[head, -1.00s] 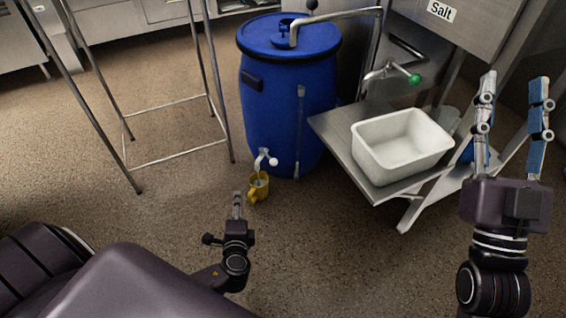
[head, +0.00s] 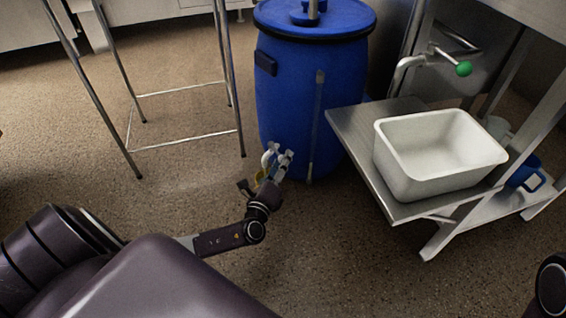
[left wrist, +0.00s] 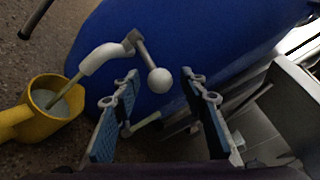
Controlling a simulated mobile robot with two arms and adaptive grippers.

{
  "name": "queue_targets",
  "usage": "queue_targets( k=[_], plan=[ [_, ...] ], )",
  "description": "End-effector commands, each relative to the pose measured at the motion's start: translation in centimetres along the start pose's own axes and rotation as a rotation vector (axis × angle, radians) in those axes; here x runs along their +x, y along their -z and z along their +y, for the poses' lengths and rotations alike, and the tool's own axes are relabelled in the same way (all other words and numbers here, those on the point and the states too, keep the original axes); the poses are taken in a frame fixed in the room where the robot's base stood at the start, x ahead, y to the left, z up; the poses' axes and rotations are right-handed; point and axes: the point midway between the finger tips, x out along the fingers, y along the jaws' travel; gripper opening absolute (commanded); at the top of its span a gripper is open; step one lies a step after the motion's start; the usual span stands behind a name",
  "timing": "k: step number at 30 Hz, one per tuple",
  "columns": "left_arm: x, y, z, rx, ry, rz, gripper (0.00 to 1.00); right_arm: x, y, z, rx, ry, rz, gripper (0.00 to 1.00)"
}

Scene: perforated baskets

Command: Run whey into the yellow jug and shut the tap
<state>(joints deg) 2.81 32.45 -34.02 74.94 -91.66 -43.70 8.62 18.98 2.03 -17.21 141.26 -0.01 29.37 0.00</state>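The blue barrel (head: 300,100) has a white tap (head: 268,156) low on its front. In the left wrist view, a thin pale yellowish stream (left wrist: 70,87) runs from the white spout (left wrist: 100,58) into the yellow jug (left wrist: 35,122), which holds pale liquid. The tap's lever ends in a white ball (left wrist: 160,80). My left gripper (head: 284,157) is at the tap. In the left wrist view the fingers (left wrist: 160,95) are apart, with the ball between or just beyond them, and no contact shows. In the head view my gripper partly hides the jug (head: 261,175). My right gripper is out of view.
A metal shelf (head: 358,126) right of the barrel carries a white tub (head: 440,188). A green-knobbed tap (head: 463,68) is above it, and a blue mug (head: 528,172) sits lower right. A metal frame stand (head: 190,143) is at left. Front floor is clear.

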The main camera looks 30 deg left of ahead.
Motion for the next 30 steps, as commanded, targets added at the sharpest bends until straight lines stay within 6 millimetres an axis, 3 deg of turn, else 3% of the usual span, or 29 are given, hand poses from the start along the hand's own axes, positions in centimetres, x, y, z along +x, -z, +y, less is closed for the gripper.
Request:
queue_targets(
  k=[4, 12, 23, 30],
  plan=[
    [1.03, 0.03, 0.08, -0.001, -0.001, -0.001, 0.40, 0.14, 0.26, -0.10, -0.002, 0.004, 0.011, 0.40],
    [1.15, -0.01, 0.02, -0.002, -0.002, 0.000, 0.40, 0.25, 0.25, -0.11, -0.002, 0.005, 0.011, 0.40],
    [1.12, 0.00, 0.03, -0.002, -0.002, 0.000, 0.00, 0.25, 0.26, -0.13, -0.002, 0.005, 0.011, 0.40],
    [1.11, 0.01, 0.03, -0.002, -0.002, 0.000, 0.00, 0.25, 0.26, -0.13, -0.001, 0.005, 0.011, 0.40]
  ],
)
